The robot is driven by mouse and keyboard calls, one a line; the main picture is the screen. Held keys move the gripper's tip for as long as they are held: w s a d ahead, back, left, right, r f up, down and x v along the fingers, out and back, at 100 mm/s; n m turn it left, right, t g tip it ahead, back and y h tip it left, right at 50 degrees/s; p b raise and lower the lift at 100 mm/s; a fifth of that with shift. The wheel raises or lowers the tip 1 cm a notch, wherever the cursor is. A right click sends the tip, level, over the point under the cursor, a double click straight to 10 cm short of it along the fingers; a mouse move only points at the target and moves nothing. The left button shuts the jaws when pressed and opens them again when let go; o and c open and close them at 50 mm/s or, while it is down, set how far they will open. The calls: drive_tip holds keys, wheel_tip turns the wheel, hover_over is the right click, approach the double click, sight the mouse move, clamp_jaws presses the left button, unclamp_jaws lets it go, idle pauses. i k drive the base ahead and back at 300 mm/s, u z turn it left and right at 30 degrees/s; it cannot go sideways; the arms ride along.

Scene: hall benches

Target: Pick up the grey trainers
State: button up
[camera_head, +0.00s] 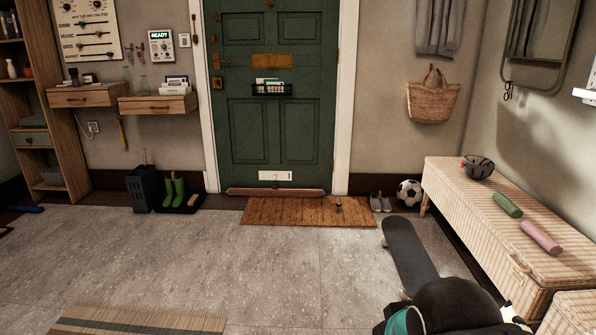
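The grey trainers (380,203) are a small pair on the floor by the far wall. They sit side by side between the brown doormat (290,212) and a black-and-white football (409,193). Nothing covers them in this view, but they are small and little detail shows. My gripper does not show in the head view, so its state and its place relative to the trainers are hidden.
A dark skateboard (408,250) lies on the floor in front of the trainers. A dark rounded shape (458,303) with teal beside it fills the bottom right; I cannot tell what it is. A wicker bench (470,205) runs along the right wall. The tiled floor (220,262) at centre-left is clear.

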sight(384, 204)
drive_tip(key=u, duration=0.05)
drive_tip(key=i, duration=1.85)
drive_tip(key=z, duration=0.2)
drive_tip(key=i, duration=2.55)
drive_tip(key=z, duration=0.2)
